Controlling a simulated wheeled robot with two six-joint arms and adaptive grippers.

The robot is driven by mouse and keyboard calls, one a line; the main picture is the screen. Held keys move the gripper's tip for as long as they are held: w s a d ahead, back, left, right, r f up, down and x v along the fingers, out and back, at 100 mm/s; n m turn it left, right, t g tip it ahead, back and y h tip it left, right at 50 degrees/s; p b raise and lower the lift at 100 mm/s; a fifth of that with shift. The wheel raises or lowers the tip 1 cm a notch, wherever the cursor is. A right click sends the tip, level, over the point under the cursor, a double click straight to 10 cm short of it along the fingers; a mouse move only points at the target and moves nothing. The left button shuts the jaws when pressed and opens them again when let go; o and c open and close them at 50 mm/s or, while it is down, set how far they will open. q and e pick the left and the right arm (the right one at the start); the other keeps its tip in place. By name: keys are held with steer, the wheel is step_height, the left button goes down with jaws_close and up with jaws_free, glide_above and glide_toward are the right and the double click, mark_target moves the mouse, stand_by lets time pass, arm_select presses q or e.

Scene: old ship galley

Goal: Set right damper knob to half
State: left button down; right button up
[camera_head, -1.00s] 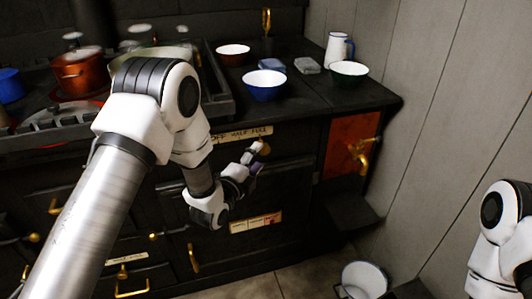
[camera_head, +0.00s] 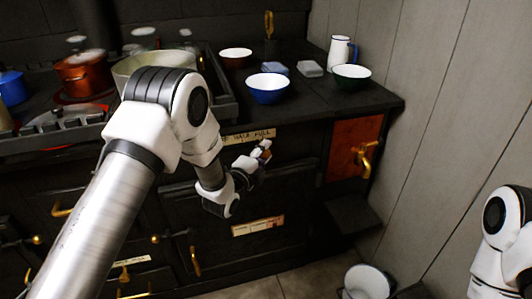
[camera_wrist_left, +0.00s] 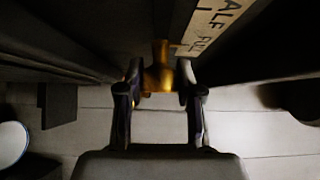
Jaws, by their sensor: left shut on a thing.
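The right damper knob is a small brass knob (camera_wrist_left: 160,72) on the dark stove front, just below a cream label strip (camera_head: 250,136). In the left wrist view the strip (camera_wrist_left: 212,25) runs beside the knob, partly cut off. My left gripper (camera_head: 262,151) is at the knob. In the wrist view its two fingers (camera_wrist_left: 160,82) are closed around the brass, one on each side. The knob's exact setting cannot be told. My right gripper is out of view; only my right arm shows.
A second label strip (camera_head: 257,226) is on the oven door below. A brass tap (camera_head: 366,158) juts from a copper panel to the right. Blue bowl (camera_head: 268,90) and other bowls stand on the stovetop above. A white bucket (camera_head: 366,282) stands on the floor.

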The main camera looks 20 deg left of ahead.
mark_target(256, 145)
arm_select(q)
steer(key=s+a, duration=0.2)
steer(key=a, duration=0.1)
steer(key=s+a, duration=0.1)
steer(key=shift+a, duration=0.3)
steer(key=shift+d, duration=0.15)
steer(key=c, duration=0.7)
jaws_free()
steer(key=shift+c, duration=0.2)
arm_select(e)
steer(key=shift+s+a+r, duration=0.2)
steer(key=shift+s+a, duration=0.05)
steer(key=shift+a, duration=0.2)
arm_select(q)
steer(key=s+a, duration=0.2)
steer(key=s, duration=0.9)
steer(key=shift+s+a, duration=0.15)
steer(key=shift+s, duration=0.2)
steer(key=shift+f, duration=0.1)
